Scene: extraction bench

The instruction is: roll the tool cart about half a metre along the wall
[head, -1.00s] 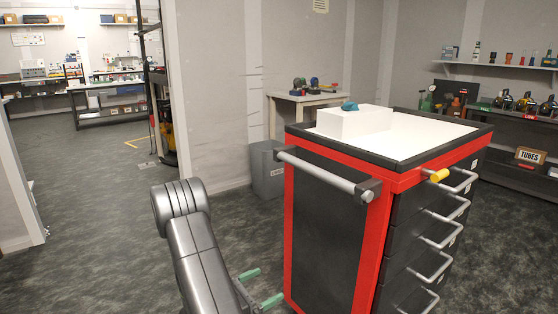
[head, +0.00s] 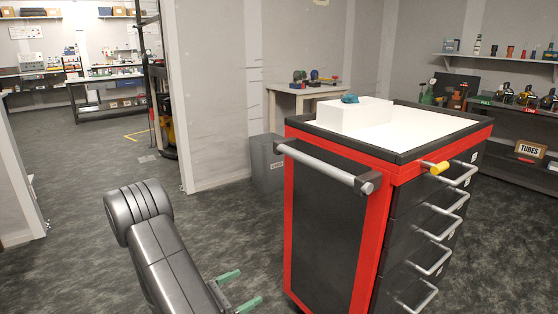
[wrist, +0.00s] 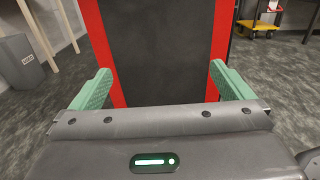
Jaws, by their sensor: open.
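The tool cart (head: 333,232) is red and black with a white top, and stands upright on the grey floor at right of centre in the head view. A grey push bar (head: 328,168) runs along its near end panel, and drawers with silver handles show on its right side. My gripper (head: 240,289) has green fingers, spread open and empty, low and to the left of the cart. In the wrist view my gripper (wrist: 157,88) faces the cart's black, red-edged end panel (wrist: 157,50), which shows between the fingers. The push bar is not in the wrist view.
A white box (head: 355,115) with a teal item sits on the cart top. A grey bin (head: 268,163) and small table (head: 300,92) stand behind it by the wall. Shelving (head: 500,165) lies at right. Floor is clear at left, towards the doorway.

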